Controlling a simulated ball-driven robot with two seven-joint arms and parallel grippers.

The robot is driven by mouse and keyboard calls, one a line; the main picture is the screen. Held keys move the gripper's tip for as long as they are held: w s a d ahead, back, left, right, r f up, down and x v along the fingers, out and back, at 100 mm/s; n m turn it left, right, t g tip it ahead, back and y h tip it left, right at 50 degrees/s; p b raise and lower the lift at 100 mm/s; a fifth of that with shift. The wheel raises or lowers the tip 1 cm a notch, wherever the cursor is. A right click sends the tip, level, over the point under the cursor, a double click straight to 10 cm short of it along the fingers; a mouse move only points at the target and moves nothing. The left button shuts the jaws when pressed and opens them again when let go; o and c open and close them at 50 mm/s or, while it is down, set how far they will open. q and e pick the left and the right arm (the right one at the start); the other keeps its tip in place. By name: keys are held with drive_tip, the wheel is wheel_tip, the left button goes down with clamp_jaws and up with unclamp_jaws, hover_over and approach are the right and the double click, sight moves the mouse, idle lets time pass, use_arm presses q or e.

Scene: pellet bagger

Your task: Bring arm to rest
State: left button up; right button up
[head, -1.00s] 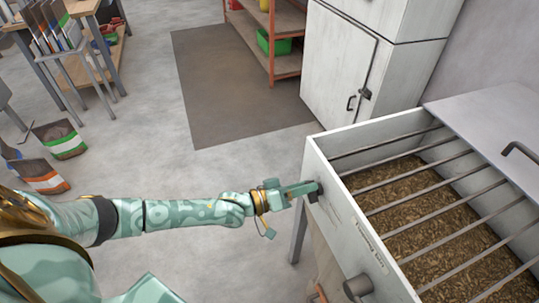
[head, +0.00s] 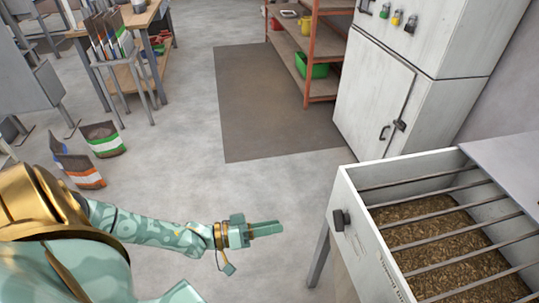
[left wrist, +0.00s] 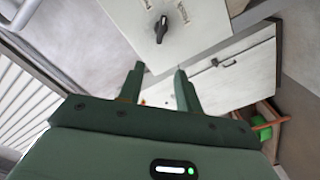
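My left arm reaches in from the left in the head view. Its gripper (head: 270,229) is in free air, left of the pellet bin (head: 385,262) and apart from it. In the left wrist view the two fingers of the left gripper (left wrist: 159,67) are spread with an empty gap between them. The black knob (head: 340,220) on the bin's near side stands free of the fingers. It also shows in the left wrist view, beyond the fingertips (left wrist: 161,29). My right gripper is in neither view.
The bin holds brown pellets under metal bars. A white cabinet (head: 372,95) and an orange-framed shelf (head: 311,52) with a green tub (head: 311,66) stand behind. Bags (head: 103,139) lie on the floor at left near a workbench (head: 136,18). The middle floor is clear.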

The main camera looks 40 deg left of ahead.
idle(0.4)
use_arm(q)
drive_tip(key=a+f+m+g+y, duration=0.4)
drive_tip(key=a+f+m+y, duration=0.3)
drive_tip(key=f, duration=0.7)
drive_tip(key=s+a+f+g+y, duration=0.3)
drive_tip(key=s+a+f, duration=0.2)
drive_tip(key=s+f, duration=0.55)
drive_tip(key=s+d+f+g+y+p, duration=0.1)
drive_tip(key=s+f+g, duration=0.15)
drive_tip(key=s, duration=0.35)
drive_tip(key=s+d+f+g, duration=0.1)
drive_tip(key=s+d+f, duration=0.15)
drive_tip(key=s, duration=0.45)
drive_tip(key=s+d+f+g+y+p, duration=0.1)
drive_tip(key=s+f+g, duration=0.1)
drive_tip(key=s+f, duration=0.3)
drive_tip(key=s+d+n+g+h, duration=0.1)
drive_tip(key=s+d, duration=0.8)
drive_tip(key=s, duration=0.3)
drive_tip(key=shift+s+d+r+n+g, duration=0.15)
drive_tip(key=shift+d+r+n+g, duration=0.1)
drive_tip(key=shift+n+g, duration=0.15)
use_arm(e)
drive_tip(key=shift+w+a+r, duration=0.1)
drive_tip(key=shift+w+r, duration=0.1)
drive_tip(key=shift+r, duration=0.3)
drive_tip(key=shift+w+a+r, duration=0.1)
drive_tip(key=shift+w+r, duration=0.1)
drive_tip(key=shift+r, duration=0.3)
